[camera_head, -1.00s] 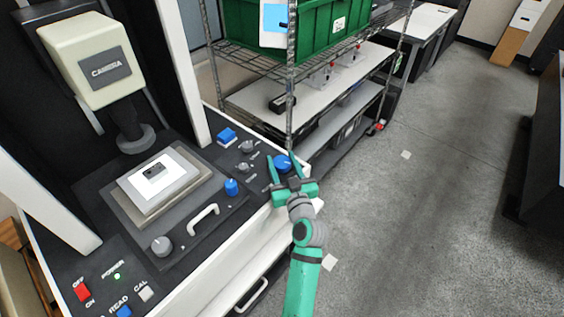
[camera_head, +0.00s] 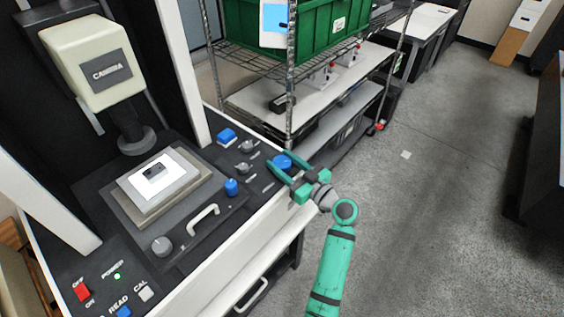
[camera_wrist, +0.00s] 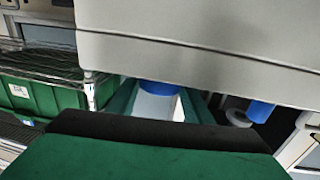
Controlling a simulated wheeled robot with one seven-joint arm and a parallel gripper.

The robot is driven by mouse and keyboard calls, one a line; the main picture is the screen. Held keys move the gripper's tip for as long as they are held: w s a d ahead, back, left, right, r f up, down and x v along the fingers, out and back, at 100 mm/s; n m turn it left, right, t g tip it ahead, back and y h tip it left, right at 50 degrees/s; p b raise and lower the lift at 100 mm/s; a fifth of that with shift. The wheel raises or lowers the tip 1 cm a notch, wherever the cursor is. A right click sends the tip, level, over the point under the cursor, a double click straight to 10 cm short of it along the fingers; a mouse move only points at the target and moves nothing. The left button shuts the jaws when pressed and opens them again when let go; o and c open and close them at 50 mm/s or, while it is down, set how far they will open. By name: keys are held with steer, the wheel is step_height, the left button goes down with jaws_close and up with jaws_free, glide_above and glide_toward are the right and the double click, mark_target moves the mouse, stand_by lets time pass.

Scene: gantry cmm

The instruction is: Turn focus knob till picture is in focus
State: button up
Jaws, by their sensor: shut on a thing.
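The large blue knob (camera_head: 281,161) sits at the right corner of the machine's black panel. My gripper (camera_head: 284,163) is shut on it, with the green fingers on either side, reaching in from the lower right. In the wrist view the blue knob (camera_wrist: 158,88) shows between the two green fingers, partly hidden by a pale body in front. Its label is hidden or too small to read. The camera head (camera_head: 105,70) stands over a stage with a white sample plate (camera_head: 157,175). No screen with the picture is in view.
A wire shelf (camera_head: 290,90) with a green crate stands behind the knob.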

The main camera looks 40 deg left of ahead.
steer(key=shift+n+g, duration=0.5)
steer(key=shift+g, duration=0.3)
steer(key=o, duration=1)
steer(key=shift+o, duration=0.2)
steer(key=s+d, duration=0.1)
steer(key=d, duration=0.9)
steer(key=shift+d, duration=0.4)
